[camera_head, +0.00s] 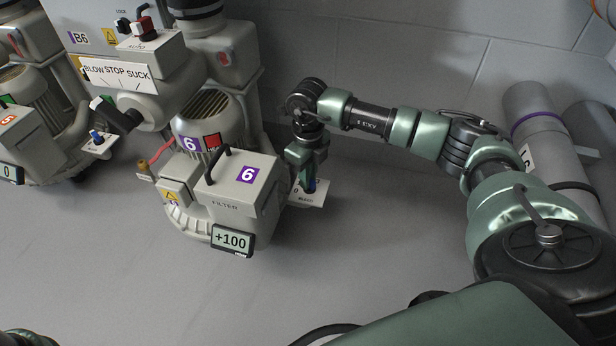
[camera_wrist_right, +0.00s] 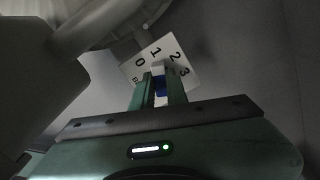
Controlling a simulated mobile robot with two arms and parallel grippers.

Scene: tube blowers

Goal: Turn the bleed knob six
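Blower six (camera_head: 215,150) has purple "6" labels, a filter box (camera_head: 240,185) with a black handle, and a display (camera_head: 232,241) reading +100. Its bleed plate (camera_head: 312,197), white, sticks out at the right of the filter box. In the right wrist view the plate (camera_wrist_right: 176,56) shows the marks 0, 1, 2 and 3. The blue bleed knob (camera_wrist_right: 160,86) lies between the fingertips of my right gripper (camera_wrist_right: 160,92), which appear closed on its sides. The right gripper (camera_head: 308,180) points down over the plate in the head view. The knob's exact setting is hard to read. My left gripper is out of view.
A BLOW STOP SUCK panel (camera_head: 118,74) with a lever stands at the upper left. A blue knob on another plate (camera_head: 97,145) is below it. Another blower (camera_head: 30,125) is at the far left. Grey cylinders (camera_head: 545,125) stand at the right. The floor in front is clear.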

